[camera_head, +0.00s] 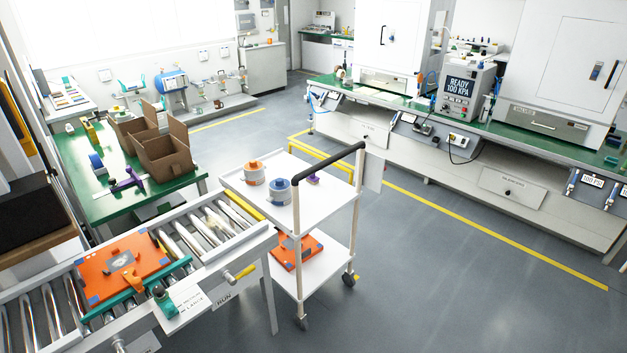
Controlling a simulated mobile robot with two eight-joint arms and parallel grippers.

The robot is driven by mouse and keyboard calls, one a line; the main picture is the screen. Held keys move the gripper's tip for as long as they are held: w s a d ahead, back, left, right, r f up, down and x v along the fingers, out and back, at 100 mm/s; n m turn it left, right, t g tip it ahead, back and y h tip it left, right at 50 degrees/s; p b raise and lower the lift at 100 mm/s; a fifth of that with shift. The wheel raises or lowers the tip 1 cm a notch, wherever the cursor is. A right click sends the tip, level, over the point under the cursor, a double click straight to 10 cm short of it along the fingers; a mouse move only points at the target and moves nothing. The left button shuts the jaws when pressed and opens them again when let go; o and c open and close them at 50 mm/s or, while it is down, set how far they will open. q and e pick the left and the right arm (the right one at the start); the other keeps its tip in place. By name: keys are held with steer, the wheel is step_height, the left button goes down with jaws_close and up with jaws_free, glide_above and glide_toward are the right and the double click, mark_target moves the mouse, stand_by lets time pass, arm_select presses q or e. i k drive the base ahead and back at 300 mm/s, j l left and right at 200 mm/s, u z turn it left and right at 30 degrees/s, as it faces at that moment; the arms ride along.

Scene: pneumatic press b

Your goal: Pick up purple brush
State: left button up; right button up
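A long purple tool (127,182), which may be the purple brush, lies on the green-topped table (180,189) at the left, in front of the open cardboard boxes. A smaller purple object (313,179) sits on the top shelf of the white cart, behind the blue-topped canister, and is too small and partly hidden to identify. Neither of my grippers is in view.
The white cart (232,184) carries orange-topped (254,170) and blue-topped (279,191) canisters. A roller conveyor (200,250) with an orange plate (125,268) fills the lower left. Cardboard boxes (165,158) stand on the green table. The grey floor (450,270) at right is clear.

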mark_target(314, 179)
steer(key=i+l+u, duration=0.1)
steer(key=u, duration=1)
steer(key=l+u, duration=0.35)
steer(key=l, duration=0.15)
steer(key=l+u, duration=0.35)
steer(key=l, duration=0.2)
steer(key=l+u, duration=0.2)
steer(key=l, duration=0.35)
steer(key=k+l+u, duration=0.2)
steer(key=l, duration=0.75)
steer(key=k+l+u, duration=0.1)
steer(key=l, duration=0.3)
steer(key=k+l, duration=0.1)
steer(key=l, duration=0.35)
steer(key=k+l+u, duration=0.1)
steer(key=l, duration=0.7)
steer(key=k+l+u, duration=0.05)
